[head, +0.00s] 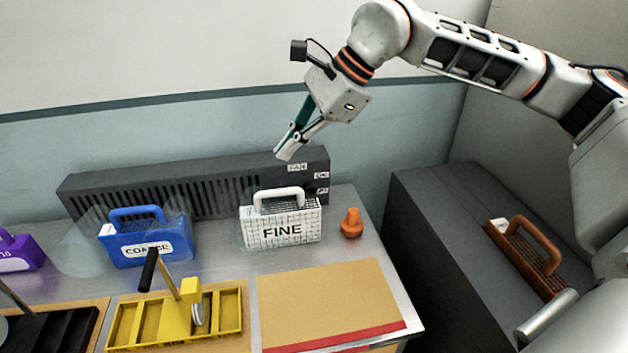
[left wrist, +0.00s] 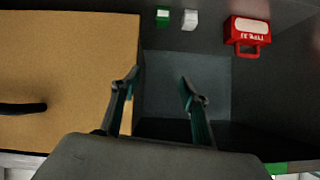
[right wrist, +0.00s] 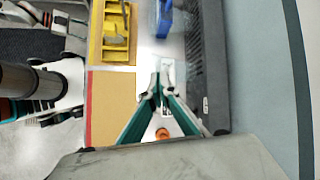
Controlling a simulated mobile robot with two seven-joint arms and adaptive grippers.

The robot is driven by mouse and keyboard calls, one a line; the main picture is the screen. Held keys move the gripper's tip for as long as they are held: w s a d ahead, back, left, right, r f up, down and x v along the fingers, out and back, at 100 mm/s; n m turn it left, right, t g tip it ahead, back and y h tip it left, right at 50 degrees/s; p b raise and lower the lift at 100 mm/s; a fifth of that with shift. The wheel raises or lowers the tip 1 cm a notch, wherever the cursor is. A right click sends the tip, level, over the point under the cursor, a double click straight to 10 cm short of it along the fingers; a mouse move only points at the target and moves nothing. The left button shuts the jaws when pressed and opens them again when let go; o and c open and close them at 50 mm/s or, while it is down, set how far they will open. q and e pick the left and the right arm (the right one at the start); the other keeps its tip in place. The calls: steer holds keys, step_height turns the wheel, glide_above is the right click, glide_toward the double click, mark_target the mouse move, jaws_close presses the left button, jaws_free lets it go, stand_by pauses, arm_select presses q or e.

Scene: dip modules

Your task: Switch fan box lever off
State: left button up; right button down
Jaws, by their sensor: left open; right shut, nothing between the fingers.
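The fan box (head: 190,185) is a long dark grey slatted box along the back wall of the bench. Its right end carries small white labels, one reading FAN (head: 297,167). The lever cannot be made out clearly beside them. My right gripper (head: 284,152) is shut and empty, just above the box's top edge near that end; contact cannot be judged. In the right wrist view the fan box (right wrist: 207,60) runs to the right of the shut fingers (right wrist: 162,95). My left gripper (left wrist: 159,80) is open and empty, and is out of the head view.
A white FINE box (head: 282,228) and an orange knob-shaped piece (head: 351,224) stand in front of the fan box. A blue COARSE box (head: 150,240), a yellow tray (head: 125,325) and a tan mat (head: 325,300) share the bench. A red box (left wrist: 247,32) shows in the left wrist view.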

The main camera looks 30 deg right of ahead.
steer(key=w+d+f+m+h, duration=0.25)
steer(key=d+h, duration=0.25)
steer(key=d, duration=0.6)
steer(key=p, duration=0.1)
glide_above(314, 191)
steer(key=s, duration=0.1)
steer(key=shift+t, duration=0.3)
steer(key=f, duration=1.1)
steer(key=shift+d+f, duration=0.1)
steer(key=shift+d, duration=0.25)
arm_select(q)
steer(key=shift+w+a+r, duration=0.25)
steer(key=shift+a+r, duration=0.1)
steer(key=shift+a, duration=0.3)
arm_select(e)
steer(key=shift+x, duration=0.85)
steer(key=shift+s+f+b, duration=0.35)
steer(key=shift+f, duration=0.1)
steer(key=shift+s+a+f, duration=0.1)
steer(key=shift+s+f, duration=0.05)
arm_select(q)
steer(key=shift+w+d, duration=0.1)
steer(key=shift+d, duration=0.5)
steer(key=shift+r, duration=0.1)
